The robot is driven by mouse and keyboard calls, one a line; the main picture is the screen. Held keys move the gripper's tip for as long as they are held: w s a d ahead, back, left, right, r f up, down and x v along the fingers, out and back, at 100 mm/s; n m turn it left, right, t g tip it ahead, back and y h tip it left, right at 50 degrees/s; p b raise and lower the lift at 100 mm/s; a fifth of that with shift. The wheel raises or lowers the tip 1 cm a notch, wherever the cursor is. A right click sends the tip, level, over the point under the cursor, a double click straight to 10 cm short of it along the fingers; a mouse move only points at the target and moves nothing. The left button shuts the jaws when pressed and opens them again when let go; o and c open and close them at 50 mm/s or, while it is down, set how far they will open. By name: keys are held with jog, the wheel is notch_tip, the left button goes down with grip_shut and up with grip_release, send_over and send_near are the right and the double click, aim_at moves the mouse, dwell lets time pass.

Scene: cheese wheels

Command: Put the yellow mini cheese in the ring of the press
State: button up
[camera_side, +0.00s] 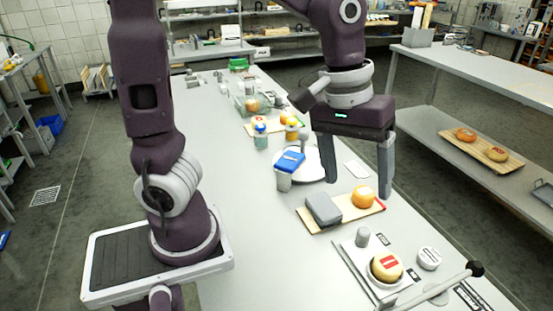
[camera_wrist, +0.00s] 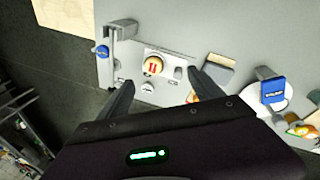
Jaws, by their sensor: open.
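A pale yellow mini cheese with a red label (camera_side: 386,266) sits at the press, with a pale rim around its base; it also shows in the wrist view (camera_wrist: 153,66). The press base plate (camera_side: 352,262) lies flat on the table. A more orange mini cheese (camera_side: 363,197) sits on a wooden board (camera_side: 313,225), beside a grey block (camera_side: 323,209). My gripper (camera_side: 357,188) is open and empty, above the table near the board. In the wrist view, its fingers (camera_wrist: 160,80) appear on either side of the press, and one partly hides the orange cheese.
The press lever (camera_side: 435,289) with a black knob reaches across the front right. A white disc (camera_side: 429,258) and a grey cylinder (camera_side: 362,237) stand near the yellow cheese. A blue-topped container (camera_side: 290,161) stands behind the board. Several items crowd the table farther back.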

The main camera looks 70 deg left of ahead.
jog(key=s+a+r+m+t+y, duration=0.1)
jog(key=s+a+m, duration=0.1)
jog(key=s, duration=0.4)
jog(key=s+a+r+m+t, duration=0.1)
jog(key=s+a+m+t, duration=0.1)
jog(key=s, duration=0.5)
jog(key=shift+a+r+m+t+y, duration=0.3)
jog(key=shift+a+r+m+y, duration=0.1)
jog(key=shift+a+m, duration=0.4)
